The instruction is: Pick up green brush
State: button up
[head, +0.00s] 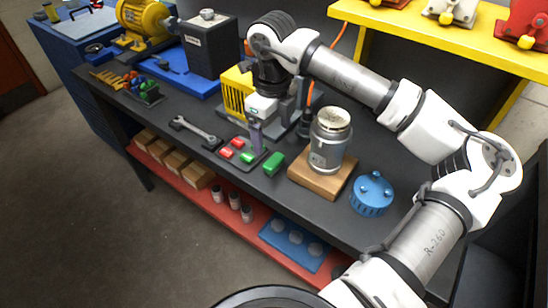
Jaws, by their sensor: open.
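A small green block (273,163), which looks like the green brush, lies on the dark bench top just right of a small dark tray (238,168). A second green piece (247,157) lies in that tray beside red pieces (232,148). My gripper (272,135) points down above the bench, behind the green pieces as seen from the head view. It is open, with nothing seen between its fingers. It looks apart from the green block, but its exact height is hard to tell. The fingers partly overlap the dark things behind.
A grey motor can (327,150) on a wooden block (310,180) stands close right of the green block, with a blue round cap (371,193) beyond. A wrench (195,132) lies left. A yellow grille box (235,93) stands behind. The bench front edge is near.

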send_over(274, 160)
jog(key=f, duration=0.3)
jog(key=f+p, duration=0.1)
jog(key=f, duration=0.1)
jog(key=shift+s+a+f, duration=0.1)
jog(key=shift+s+a, duration=0.05)
jog(key=shift+s, duration=0.15)
jog(key=shift+w+f+p, duration=0.15)
jog(key=shift+f+p, duration=0.5)
jog(key=shift+f, duration=0.75)
jog(key=shift+w+f+p, duration=0.15)
jog(key=shift+f+p, duration=0.45)
jog(key=shift+f, duration=0.75)
jog(key=c, duration=1.1)
jog(key=shift+r, duration=0.1)
notch_tip(274, 160, up, 20)
jog(key=b, duration=0.4)
jog(key=o, duration=0.5)
jog(key=shift+c, duration=0.2)
jog(key=shift+d, duration=0.2)
jog(key=c, duration=0.3)
